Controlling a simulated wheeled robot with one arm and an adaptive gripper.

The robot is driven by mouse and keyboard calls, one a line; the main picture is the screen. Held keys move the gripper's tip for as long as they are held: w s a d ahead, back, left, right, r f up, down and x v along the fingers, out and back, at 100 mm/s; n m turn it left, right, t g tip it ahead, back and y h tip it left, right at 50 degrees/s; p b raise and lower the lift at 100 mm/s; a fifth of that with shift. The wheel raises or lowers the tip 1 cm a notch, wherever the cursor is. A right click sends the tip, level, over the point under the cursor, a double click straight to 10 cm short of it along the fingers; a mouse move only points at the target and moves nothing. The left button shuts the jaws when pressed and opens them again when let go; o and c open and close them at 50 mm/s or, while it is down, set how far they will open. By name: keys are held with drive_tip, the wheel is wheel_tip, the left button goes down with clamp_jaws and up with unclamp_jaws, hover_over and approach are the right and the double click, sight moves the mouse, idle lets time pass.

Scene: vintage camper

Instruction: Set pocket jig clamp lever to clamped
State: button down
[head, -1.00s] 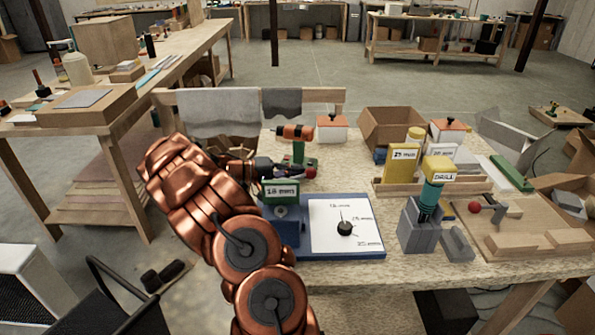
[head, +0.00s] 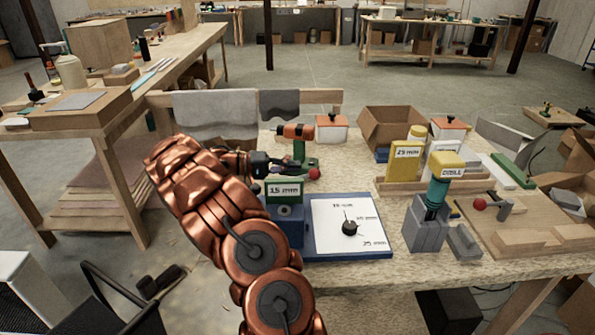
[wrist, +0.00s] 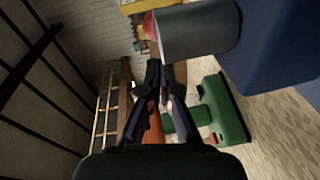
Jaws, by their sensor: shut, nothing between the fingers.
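The blue jig (head: 291,234) stands on the workbench with a green-framed "15 mm" sign and a white dial plate (head: 340,215). A red ball knob (head: 313,173) shows just behind the sign, and I take it for the end of the clamp lever. In the wrist view a thick grey bar (wrist: 200,30) with a red end (wrist: 150,25) extends from a blue body (wrist: 280,45). My gripper (wrist: 160,78) is shut and empty, below the bar in that view. In the head view my dark gripper (head: 285,167) is left of the red knob; contact cannot be told.
A green tool with an orange top (head: 295,131) stands behind the jig and shows green (wrist: 225,110) in the wrist view. At right are a grey block (head: 425,230) holding a drill and a board with another red-knobbed clamp (head: 480,204). A cardboard box (head: 390,125) stands behind.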

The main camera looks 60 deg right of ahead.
drive_tip(key=b+v, duration=0.2)
drive_tip(key=v, duration=0.9)
drive_tip(key=shift+w+d, duration=0.2)
drive_tip(key=shift+w, duration=0.05)
drive_tip(key=shift+r, duration=0.1)
drive_tip(key=s+a+r+n+t+y, duration=0.1)
drive_tip(key=s+a+r+n+t, duration=0.1)
drive_tip(key=s+a, duration=0.35)
drive_tip(key=s+a+r+n+t+y, duration=0.1)
drive_tip(key=s+a+r+n+t, duration=0.15)
drive_tip(key=a, duration=0.55)
drive_tip(key=s+a+f+n+t+y, duration=0.2)
drive_tip(key=s+a, duration=0.2)
drive_tip(key=a, duration=0.6)
drive_tip(key=s+a+f+n+t+y+p, duration=0.1)
drive_tip(key=s+a, duration=0.4)
drive_tip(key=a, duration=0.6)
drive_tip(key=s+a+f+n+t+y, duration=0.4)
drive_tip(key=a+f, duration=0.1)
drive_tip(key=a, duration=0.6)
drive_tip(key=shift+s+n+y, duration=0.3)
drive_tip(key=shift+s+n, duration=0.05)
drive_tip(key=shift+s, duration=0.05)
drive_tip(key=shift+d, duration=0.2)
